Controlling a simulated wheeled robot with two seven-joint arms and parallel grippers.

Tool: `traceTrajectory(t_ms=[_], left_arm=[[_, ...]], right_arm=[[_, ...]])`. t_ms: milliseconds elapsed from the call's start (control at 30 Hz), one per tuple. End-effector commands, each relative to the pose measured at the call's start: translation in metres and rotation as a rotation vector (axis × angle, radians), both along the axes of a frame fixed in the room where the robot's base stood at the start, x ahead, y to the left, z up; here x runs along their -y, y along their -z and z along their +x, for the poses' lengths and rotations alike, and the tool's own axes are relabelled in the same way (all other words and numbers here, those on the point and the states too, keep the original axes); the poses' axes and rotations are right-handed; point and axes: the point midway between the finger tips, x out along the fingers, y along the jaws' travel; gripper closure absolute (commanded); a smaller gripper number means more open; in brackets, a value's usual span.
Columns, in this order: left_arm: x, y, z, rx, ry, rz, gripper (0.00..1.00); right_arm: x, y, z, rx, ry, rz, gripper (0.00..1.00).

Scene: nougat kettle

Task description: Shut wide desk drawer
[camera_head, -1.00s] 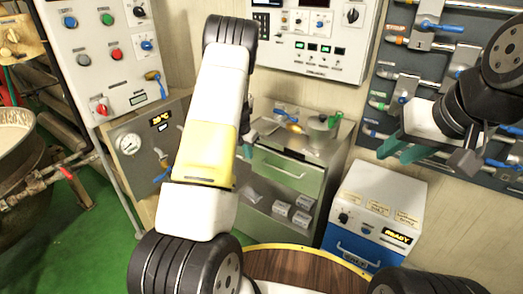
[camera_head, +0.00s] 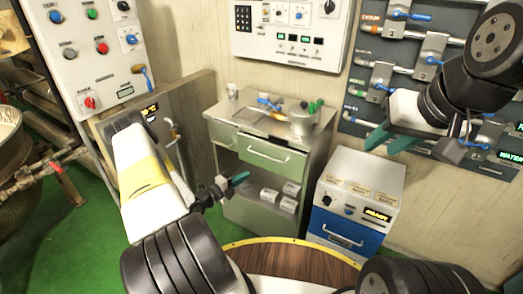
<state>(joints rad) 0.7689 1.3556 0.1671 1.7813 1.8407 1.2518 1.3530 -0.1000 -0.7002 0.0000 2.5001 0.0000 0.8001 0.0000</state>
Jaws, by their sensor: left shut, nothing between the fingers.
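The desk is a grey-green cabinet with a metal top (camera_head: 250,117). Its wide drawer (camera_head: 262,164) has a pale bar handle and stands somewhat out from the desk, with a dark gap behind its top edge. A narrower drawer front (camera_head: 222,133) is to its left.
A metal pot (camera_head: 302,122) and tools stand on the desk top. Small white boxes (camera_head: 288,204) lie on the shelf below. A white-and-blue machine (camera_head: 355,195) stands right of the desk. A round wooden top (camera_head: 290,262) is in front. Green floor shows at left.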

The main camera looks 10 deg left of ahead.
Motion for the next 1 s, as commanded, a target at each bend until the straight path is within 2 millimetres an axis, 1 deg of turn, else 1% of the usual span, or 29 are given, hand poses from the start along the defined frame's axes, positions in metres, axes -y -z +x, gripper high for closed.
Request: traceTrajectory(t_ms=[33,100,167,233,367,800,900,1000], left_arm=[[-0.016,0.002,0.001,0.015,-0.092,-0.038,1.0],[-0.033,0.002,0.003,0.033,-0.181,-0.062,1.0],[-0.041,0.003,0.003,0.04,-0.225,-0.073,1.0],[-0.044,0.003,0.007,0.045,-0.248,-0.076,1.0],[-0.039,0.003,0.02,0.046,-0.247,-0.075,1.0],[-0.008,0.003,0.105,0.046,-0.244,-0.073,1.0],[-0.003,0.003,0.118,0.045,-0.243,-0.073,1.0],[0.0,0.004,0.128,0.043,-0.244,-0.073,1.0]], right_arm=[[0.0,0.0,0.0,0.0,0.0,0.0,0.67],[0.0,0.0,0.0,0.0,0.0,0.0,0.67],[0.0,0.0,0.0,0.0,0.0,0.0,0.67],[0.0,0.0,0.0,0.0,0.0,0.0,0.67],[0.0,0.0,0.0,0.0,0.0,0.0,0.67],[0.0,0.0,0.0,0.0,0.0,0.0,0.67],[0.0,0.0,0.0,0.0,0.0,0.0,0.67],[0.0,0.0,0.0,0.0,0.0,0.0,0.67]])
